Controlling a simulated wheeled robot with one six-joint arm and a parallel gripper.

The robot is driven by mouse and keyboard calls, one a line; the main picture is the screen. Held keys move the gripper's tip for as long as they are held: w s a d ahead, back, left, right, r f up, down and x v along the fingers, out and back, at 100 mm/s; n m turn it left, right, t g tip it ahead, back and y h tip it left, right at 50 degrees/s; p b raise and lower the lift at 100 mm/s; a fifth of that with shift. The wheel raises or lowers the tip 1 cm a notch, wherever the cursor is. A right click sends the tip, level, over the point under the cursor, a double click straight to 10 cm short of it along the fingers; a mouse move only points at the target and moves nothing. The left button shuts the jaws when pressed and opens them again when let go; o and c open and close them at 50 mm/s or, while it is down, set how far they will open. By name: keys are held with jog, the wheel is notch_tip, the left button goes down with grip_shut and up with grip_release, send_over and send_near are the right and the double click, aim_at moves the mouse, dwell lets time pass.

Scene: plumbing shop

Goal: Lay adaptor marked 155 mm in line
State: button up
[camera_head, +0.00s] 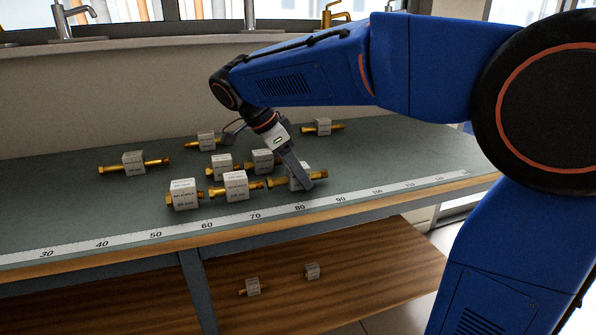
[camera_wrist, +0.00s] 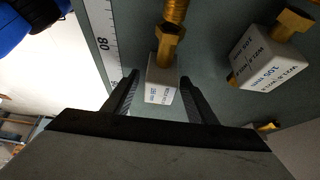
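Several brass adaptors with white labelled blocks lie on the green counter (camera_head: 75,205). Two, the left front adaptor (camera_head: 183,195) and the middle front adaptor (camera_head: 236,186), lie end to end along the ruler. To their right, my gripper (camera_head: 306,183) is down at a third adaptor (camera_head: 278,182), partly hidden by a finger. In the wrist view my gripper (camera_wrist: 160,78) is open, one finger on each side of this adaptor's white block (camera_wrist: 161,93), with gaps visible. Its marking is too small to read surely. A neighbouring adaptor (camera_wrist: 268,62) there seems marked 105 mm.
A ruler strip (camera_head: 130,238) runs along the counter's front edge. Behind the row lie more adaptors, at far left (camera_head: 133,162), centre (camera_head: 222,164) and back right (camera_head: 322,127). Two small adaptors (camera_head: 252,287) lie on the wooden lower shelf (camera_head: 385,265). The counter's right end is clear.

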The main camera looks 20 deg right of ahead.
jog(key=v, duration=1.2)
jog(key=shift+r, duration=0.15)
